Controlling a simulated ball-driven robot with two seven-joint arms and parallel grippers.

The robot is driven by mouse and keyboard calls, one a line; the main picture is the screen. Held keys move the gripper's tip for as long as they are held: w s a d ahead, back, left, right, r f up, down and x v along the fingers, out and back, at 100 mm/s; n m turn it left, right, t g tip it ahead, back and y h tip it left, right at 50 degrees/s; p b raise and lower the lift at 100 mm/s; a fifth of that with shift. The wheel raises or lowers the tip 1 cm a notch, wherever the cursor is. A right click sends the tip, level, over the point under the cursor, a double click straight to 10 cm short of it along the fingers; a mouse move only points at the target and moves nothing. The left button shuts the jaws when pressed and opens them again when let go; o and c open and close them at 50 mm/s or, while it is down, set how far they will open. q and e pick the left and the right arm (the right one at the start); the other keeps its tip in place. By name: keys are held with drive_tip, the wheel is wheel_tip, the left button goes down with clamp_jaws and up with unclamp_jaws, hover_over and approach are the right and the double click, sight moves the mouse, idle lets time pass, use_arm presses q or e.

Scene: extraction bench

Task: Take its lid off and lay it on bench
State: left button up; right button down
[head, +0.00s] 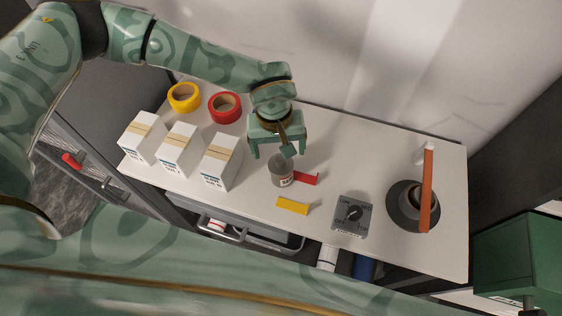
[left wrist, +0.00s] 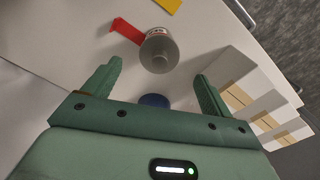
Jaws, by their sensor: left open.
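A grey can (head: 282,171) with a white label stands upright on the white bench (head: 345,165). It also shows in the left wrist view (left wrist: 159,52), with a plain grey round top; I cannot tell whether a lid is on it. My left gripper (head: 279,150) is open and empty, above and just behind the can. In the left wrist view its fingers (left wrist: 158,76) are spread, and the can is beyond the tips. A dark blue round thing (left wrist: 153,100) shows between the fingers, partly hidden by the palm. My right gripper is not in view.
A red strip (head: 306,179) and a yellow strip (head: 292,206) lie near the can. White boxes (head: 179,151) and two tape rolls (head: 224,107) stand left. A grey dial device (head: 352,214) and a dark round stand (head: 404,212) are right. Bench behind these is clear.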

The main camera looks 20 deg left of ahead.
sight(280, 158)
use_arm(q)
wheel_tip(280, 158, down, 5)
drive_tip(key=shift+w+d+f, duration=0.15)
drive_tip(key=shift+f, duration=0.05)
drive_tip(key=c, duration=1.1)
